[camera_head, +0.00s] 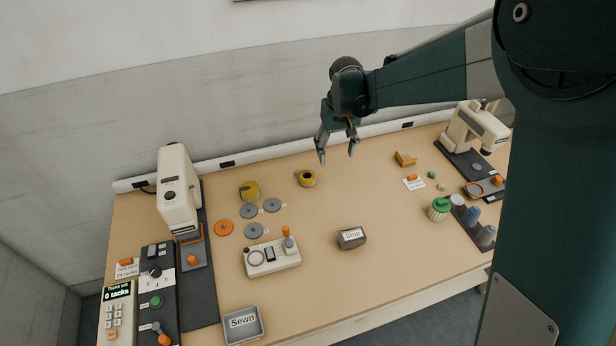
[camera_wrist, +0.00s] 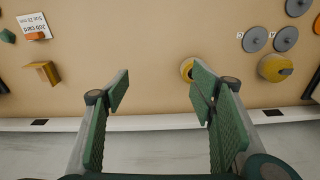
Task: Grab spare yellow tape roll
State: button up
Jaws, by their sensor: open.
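Two round yellow items stand on the tan table in the head view. One yellow roll with a dark centre (camera_head: 307,178) is left of and below my gripper; a larger yellow roll (camera_head: 249,190) is farther left, beside grey discs. I cannot tell which is the spare. My gripper (camera_head: 336,156) is open and empty, raised above the table's back part. In the wrist view, my gripper (camera_wrist: 160,82) has its fingers apart; the nearer roll (camera_wrist: 186,69) is partly hidden behind the right finger. The larger roll (camera_wrist: 275,68) shows farther right.
A yellow block (camera_head: 405,158) sits at the back right, near a label card (camera_head: 413,183). Grey discs (camera_head: 272,205), a control box (camera_head: 271,259) and a "Stop" block (camera_head: 352,238) occupy the middle. Machines (camera_head: 178,195) stand at both ends. A white rail runs along the back edge.

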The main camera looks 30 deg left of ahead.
jog(key=n+p, duration=0.1)
send_over(307, 176)
jog(key=shift+g+h, duration=0.3)
jog(key=shift+g, duration=0.1)
notch_tip(307, 176, down, 8)
jog(key=shift+w+d+r, duration=0.15)
jog(key=shift+r, duration=0.05)
jog(key=shift+f, duration=1.25)
jog(key=shift+f+b, duration=0.5)
jog(key=shift+f, duration=2.15)
jog(key=c, duration=0.9)
